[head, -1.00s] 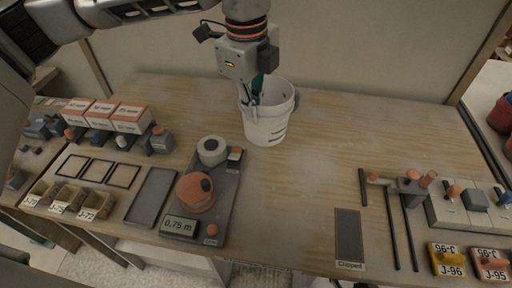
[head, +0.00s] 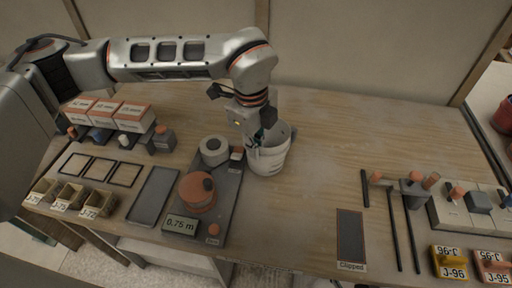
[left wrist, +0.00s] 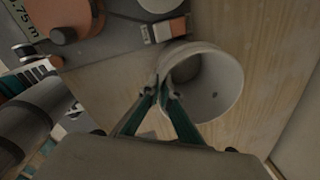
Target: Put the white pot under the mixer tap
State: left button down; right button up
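The white pot (head: 268,158), a pale bucket with dark marks on its side, is near the middle of the table, just right of the grey tray. My left gripper (head: 256,140) reaches down to its near-left rim. In the left wrist view the two green-grey fingers (left wrist: 165,92) close together on the rim of the pot (left wrist: 222,92), which looks empty inside. I cannot tell whether its base touches the table. A grey fitting with orange knobs (head: 414,187) is at the right; I cannot tell for sure if it is the mixer tap. My right gripper is out of view.
The grey tray (head: 226,192) holds a white roll (head: 213,150), an orange round thing (head: 197,192) and a 0.75 m display (head: 181,225). A dark panel (head: 350,238) and dark rods (head: 393,228) lie at the right. The table between pot and panel is clear.

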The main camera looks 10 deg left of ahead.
pick_arm(q)
jog(key=shift+f, duration=0.15)
jog(key=c, duration=2.3)
grip_release()
